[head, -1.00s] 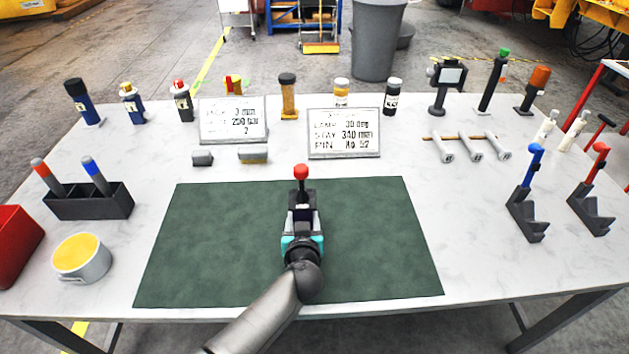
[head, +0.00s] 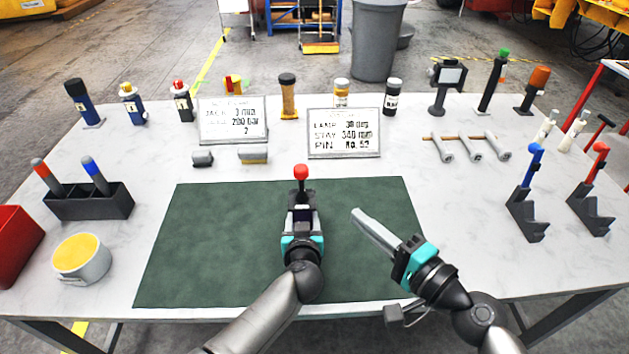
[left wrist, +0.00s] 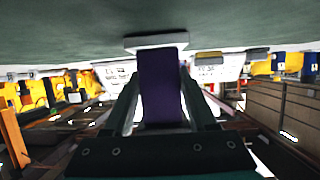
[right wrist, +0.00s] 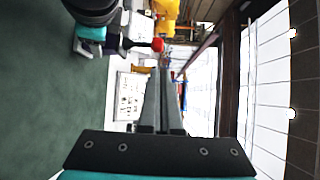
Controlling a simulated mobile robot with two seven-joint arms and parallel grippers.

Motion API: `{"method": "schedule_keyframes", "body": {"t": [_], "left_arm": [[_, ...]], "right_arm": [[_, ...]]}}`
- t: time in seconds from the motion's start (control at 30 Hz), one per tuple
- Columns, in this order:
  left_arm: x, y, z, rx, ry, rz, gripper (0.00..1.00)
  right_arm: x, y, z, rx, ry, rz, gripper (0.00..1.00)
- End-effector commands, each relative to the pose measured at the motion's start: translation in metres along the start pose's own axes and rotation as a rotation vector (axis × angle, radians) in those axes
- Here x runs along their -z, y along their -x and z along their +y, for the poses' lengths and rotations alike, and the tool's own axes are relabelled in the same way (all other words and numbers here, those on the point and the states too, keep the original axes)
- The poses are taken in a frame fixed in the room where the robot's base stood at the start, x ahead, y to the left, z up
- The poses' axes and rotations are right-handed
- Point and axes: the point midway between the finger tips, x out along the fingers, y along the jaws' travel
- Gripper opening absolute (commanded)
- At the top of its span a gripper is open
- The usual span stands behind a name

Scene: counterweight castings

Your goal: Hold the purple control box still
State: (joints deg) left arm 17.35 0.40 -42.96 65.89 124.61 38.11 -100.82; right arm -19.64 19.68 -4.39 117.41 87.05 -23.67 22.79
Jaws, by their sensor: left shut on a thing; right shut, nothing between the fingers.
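The purple control box (head: 300,213) stands on the green mat (head: 200,240), with a red ball-topped lever (head: 300,172) above it. In the left wrist view its purple body (left wrist: 160,88) sits between the fingers, with a pale base plate (left wrist: 156,40) against the mat. My left gripper (head: 301,222) is shut on the box, and its arm hides the near side. My right gripper (head: 360,216) is to the right over the mat, apart from the box.
Two sign boards (head: 343,138) (head: 233,125) stand behind the mat. Several bottles and tools line the back edge. A dark holder (head: 90,205) and a yellow-filled pot (head: 81,258) are at left. Blue-topped (head: 528,195) and red-topped (head: 592,190) levers stand at right. The mat's left part is clear.

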Motion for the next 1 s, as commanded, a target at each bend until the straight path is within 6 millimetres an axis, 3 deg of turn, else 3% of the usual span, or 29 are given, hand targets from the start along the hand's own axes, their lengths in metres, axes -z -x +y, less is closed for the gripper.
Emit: {"method": "schedule_keyframes", "body": {"t": [0.17,0.7,1.0], "left_arm": [[0.003,0.000,0.001,-0.002,0.001,0.006,0.00],[0.003,0.000,0.001,-0.002,0.001,0.006,0.00],[0.003,0.000,0.001,-0.002,0.001,0.006,0.00]], "right_arm": [[0.000,-0.021,-0.001,0.003,-0.001,0.001,0.00],[-0.001,-0.114,0.000,0.000,0.000,-0.001,0.00],[-0.001,-0.136,0.001,-0.002,0.002,-0.001,0.00]]}}
